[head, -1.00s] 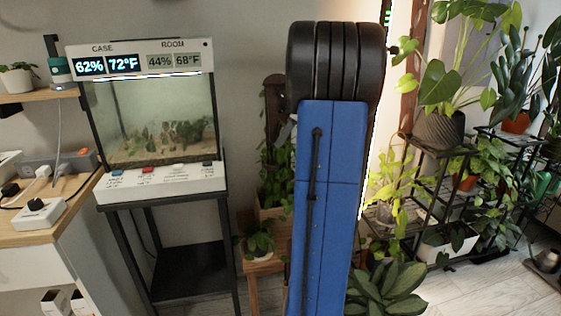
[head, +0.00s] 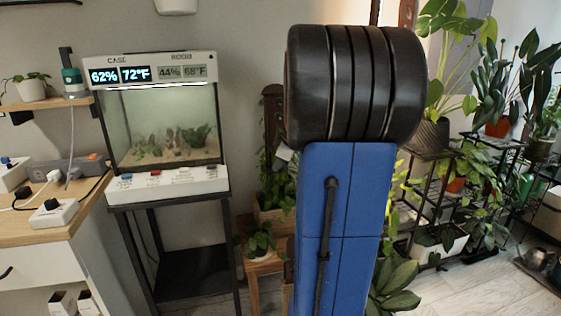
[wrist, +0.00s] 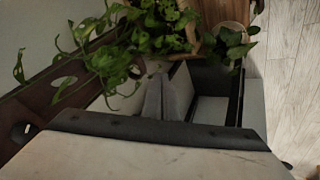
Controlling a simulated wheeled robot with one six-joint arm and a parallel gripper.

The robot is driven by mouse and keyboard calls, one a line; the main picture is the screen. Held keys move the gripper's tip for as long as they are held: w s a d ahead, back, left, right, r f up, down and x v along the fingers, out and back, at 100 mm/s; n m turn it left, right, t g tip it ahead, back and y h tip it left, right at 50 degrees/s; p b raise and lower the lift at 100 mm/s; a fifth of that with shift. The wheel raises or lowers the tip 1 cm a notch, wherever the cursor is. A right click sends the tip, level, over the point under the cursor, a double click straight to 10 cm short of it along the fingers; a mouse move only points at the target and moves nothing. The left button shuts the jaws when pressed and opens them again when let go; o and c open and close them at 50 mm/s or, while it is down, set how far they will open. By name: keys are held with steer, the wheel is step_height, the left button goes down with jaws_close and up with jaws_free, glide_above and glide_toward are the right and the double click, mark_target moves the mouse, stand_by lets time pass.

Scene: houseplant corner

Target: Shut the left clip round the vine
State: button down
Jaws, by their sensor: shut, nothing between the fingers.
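The vine (wrist: 95,60) shows in the wrist view as green holed leaves and thin stems, trailing left over a dark brown board (wrist: 40,97). In the head view the vine (head: 276,182) climbs a dark wooden board (head: 272,105) behind my arm, which hides part of it. My gripper (wrist: 162,77) is in the wrist view, its grey fingers together and empty, just below the leaves. I cannot tell whether it touches anything. I cannot make out the left clip in either view.
A terrarium case (head: 160,130) stands on a black stand to the left. A small potted plant (head: 260,240) sits low by the board. A black plant rack (head: 440,165) with several plants stands at the right. Pale floor (wrist: 285,70) is clear at the wrist view's right.

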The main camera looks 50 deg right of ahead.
steer(key=w+d+f, duration=0.4)
steer(key=w+f, duration=0.1)
stand_by(0.3)
steer(key=shift+d, duration=0.1)
stand_by(0.3)
steer(key=shift+s+d+n+y, duration=0.1)
steer(key=shift+d+n+y, duration=0.7)
steer(key=shift+d+n, duration=0.6)
steer(key=shift+d+n+y, duration=0.8)
steer(key=shift+d+n, duration=0.5)
steer(key=shift+d, duration=0.1)
steer(key=shift+a, duration=0.1)
